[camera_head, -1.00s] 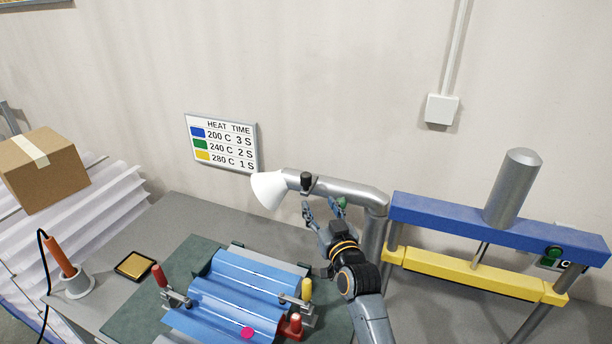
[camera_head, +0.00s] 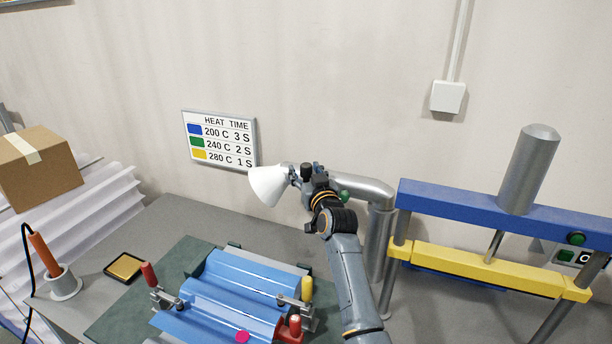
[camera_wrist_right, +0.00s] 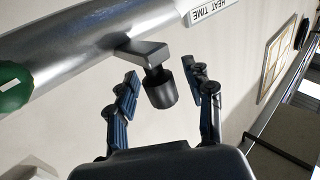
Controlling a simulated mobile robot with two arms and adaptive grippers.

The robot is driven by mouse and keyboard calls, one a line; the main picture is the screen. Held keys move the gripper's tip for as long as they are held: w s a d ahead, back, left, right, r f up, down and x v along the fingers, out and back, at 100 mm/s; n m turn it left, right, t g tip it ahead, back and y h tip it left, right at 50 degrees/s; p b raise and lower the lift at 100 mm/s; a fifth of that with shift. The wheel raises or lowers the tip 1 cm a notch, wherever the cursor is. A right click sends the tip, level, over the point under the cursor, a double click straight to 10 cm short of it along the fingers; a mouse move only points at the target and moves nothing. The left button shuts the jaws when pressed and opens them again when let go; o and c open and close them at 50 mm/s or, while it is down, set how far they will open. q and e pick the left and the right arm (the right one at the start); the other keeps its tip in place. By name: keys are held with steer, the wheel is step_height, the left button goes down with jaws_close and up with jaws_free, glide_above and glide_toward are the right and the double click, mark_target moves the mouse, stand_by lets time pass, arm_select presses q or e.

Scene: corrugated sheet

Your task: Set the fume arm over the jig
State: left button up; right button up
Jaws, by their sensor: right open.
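The fume arm (camera_head: 364,188) is a grey metal tube on an upright post, with a white cone hood (camera_head: 267,184) at its left end. A black knob hangs from a bracket on the tube; in the right wrist view the knob (camera_wrist_right: 160,90) sits between the fingers. My right gripper (camera_head: 300,174) is open, its fingers on both sides of the knob, with gaps showing. The jig (camera_head: 205,262) holds a blue corrugated sheet (camera_head: 234,287) on the bench, below and in front of the hood. My left gripper is out of view.
A press with a blue beam (camera_head: 460,212) and yellow bar (camera_head: 480,268) stands right of the fume arm. A soldering iron (camera_head: 45,255) in its stand and a small tray (camera_head: 125,268) are at left. Red-handled and yellow-handled clamps (camera_head: 150,276) flank the sheet.

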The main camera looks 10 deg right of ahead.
steer(key=c, duration=0.8)
jaws_close()
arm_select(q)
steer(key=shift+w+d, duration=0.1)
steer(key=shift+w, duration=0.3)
arm_select(e)
steer(key=shift+s+a+f+n+y+b, duration=0.1)
steer(key=shift+s+n+y+b, duration=0.3)
steer(key=shift+s+y, duration=0.35)
arm_select(q)
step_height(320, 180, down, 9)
steer(key=b, duration=0.8)
arm_select(e)
steer(key=s+n+g+y, duration=0.3)
steer(key=s+n+y, duration=0.2)
steer(key=s+y, duration=0.2)
steer(key=shift+s+d, duration=0.25)
steer(key=shift+s, duration=1)
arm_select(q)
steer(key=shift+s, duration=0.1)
